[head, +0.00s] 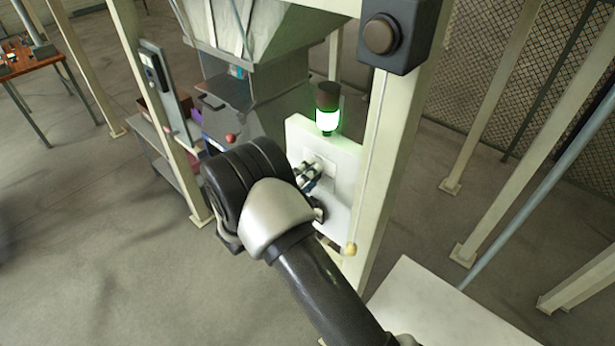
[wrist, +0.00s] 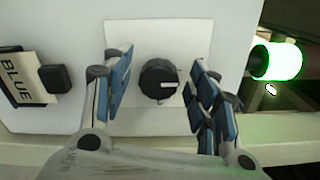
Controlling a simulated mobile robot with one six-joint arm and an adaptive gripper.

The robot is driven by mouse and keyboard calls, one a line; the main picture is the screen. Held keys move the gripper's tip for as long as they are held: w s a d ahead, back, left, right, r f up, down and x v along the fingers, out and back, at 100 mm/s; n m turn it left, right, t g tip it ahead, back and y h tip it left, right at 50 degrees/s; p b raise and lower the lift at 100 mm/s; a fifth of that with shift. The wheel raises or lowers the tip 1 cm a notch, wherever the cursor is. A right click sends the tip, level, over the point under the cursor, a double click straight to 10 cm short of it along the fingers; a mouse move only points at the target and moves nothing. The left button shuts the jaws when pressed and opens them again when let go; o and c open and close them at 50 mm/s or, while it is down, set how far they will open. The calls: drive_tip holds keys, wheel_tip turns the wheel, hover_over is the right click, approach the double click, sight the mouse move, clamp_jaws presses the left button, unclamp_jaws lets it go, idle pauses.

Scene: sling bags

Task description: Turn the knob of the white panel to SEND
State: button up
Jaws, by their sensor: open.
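The white panel (head: 342,217) is mounted on a pale post, partly hidden behind my arm in the head view. In the wrist view the panel (wrist: 220,25) carries a round black knob (wrist: 160,80) on a lighter square plate (wrist: 140,35). The knob has a pale pointer mark, which lies toward the right of the picture. My gripper (wrist: 160,88) is open, with its blue-padded fingers on either side of the knob and gaps showing on both sides. In the head view my gripper (head: 310,176) is at the panel's face. No SEND lettering is readable.
A black square button (wrist: 55,78) and a BLUE label (wrist: 15,80) sit left of the knob in the wrist view. A green-lit lamp (head: 327,115) stands atop the panel. A black button box (head: 401,35) is on the post above. A white surface (head: 430,310) lies lower right.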

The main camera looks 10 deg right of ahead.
drive_tip(key=v, duration=1.2)
